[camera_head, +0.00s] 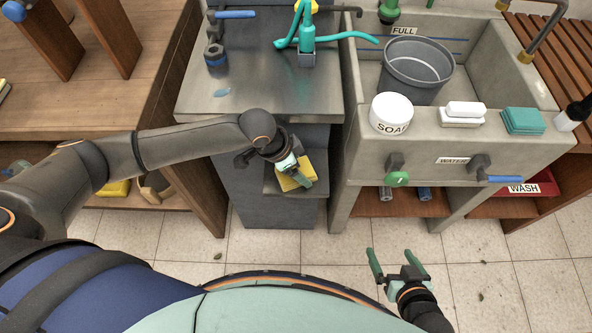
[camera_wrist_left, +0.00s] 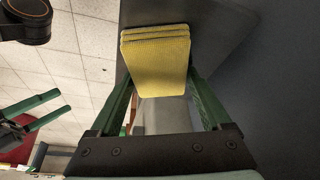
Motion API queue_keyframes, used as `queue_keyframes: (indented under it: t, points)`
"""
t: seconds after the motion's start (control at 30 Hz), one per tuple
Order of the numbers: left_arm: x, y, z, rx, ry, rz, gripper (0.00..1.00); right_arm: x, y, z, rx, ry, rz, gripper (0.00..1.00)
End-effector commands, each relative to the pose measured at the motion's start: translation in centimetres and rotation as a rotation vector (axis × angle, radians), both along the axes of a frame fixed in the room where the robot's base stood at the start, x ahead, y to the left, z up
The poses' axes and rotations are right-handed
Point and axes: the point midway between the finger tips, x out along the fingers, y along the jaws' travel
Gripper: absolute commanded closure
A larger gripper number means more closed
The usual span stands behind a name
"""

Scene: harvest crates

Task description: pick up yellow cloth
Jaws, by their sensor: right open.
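The yellow cloth (camera_head: 317,161) is a folded, ribbed stack on the low grey step below the metal counter. In the left wrist view the yellow cloth (camera_wrist_left: 158,65) lies between the two green fingers of my left gripper (camera_wrist_left: 160,85), one along each side. In the head view my left gripper (camera_head: 294,174) is over the cloth and hides part of it. I cannot tell whether its fingers press on the cloth or stand just apart from it. My right gripper (camera_head: 397,258) is open and empty above the tiled floor, well away from the cloth.
The metal counter (camera_head: 262,97) overhangs behind the step. To the right stands a concrete sink (camera_head: 350,150) with a grey bucket (camera_head: 418,62), a soap tub (camera_head: 391,112) and a teal cloth stack (camera_head: 524,120). A wooden shelf is at left. The tiled floor is mostly clear.

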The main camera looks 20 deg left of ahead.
Motion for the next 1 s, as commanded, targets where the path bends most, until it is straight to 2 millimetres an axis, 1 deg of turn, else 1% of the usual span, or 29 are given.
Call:
queue_keyframes:
  t: [0.03, 0.07, 0.53, 0.77, 0.9, 1.0]
  points:
    - [0.0, 0.0, 0.0, 0.0, 0.0, 0.0, 0.26, 0.0, 0.0, 0.0, 0.0, 0.0, 0.0, 0.0]
    - [0.0, 0.0, 0.0, 0.0, 0.0, 0.0, 0.29, 0.0, 0.0, 0.0, 0.0, 0.0, 0.0, 0.0]
    - [0.0, 0.0, 0.0, 0.0, 0.0, 0.0, 0.82, 0.0, 0.1, 0.0, 0.002, 0.0, 0.002, 0.0]
    - [0.0, 0.0, 0.1, 0.001, -0.001, -0.001, 0.83, -0.1, 0.2, -0.2, 0.003, 0.0, 0.003, 0.0]
    - [0.0, 0.0, 0.3, 0.001, -0.003, -0.002, 0.83, -0.1, 0.2, -0.9, 0.002, 0.001, 0.004, 0.0]
    - [0.1, 0.0, 2.1, -0.001, -0.003, -0.001, 0.83, -0.1, 0.2, -0.2, 0.001, 0.002, 0.002, 0.0]
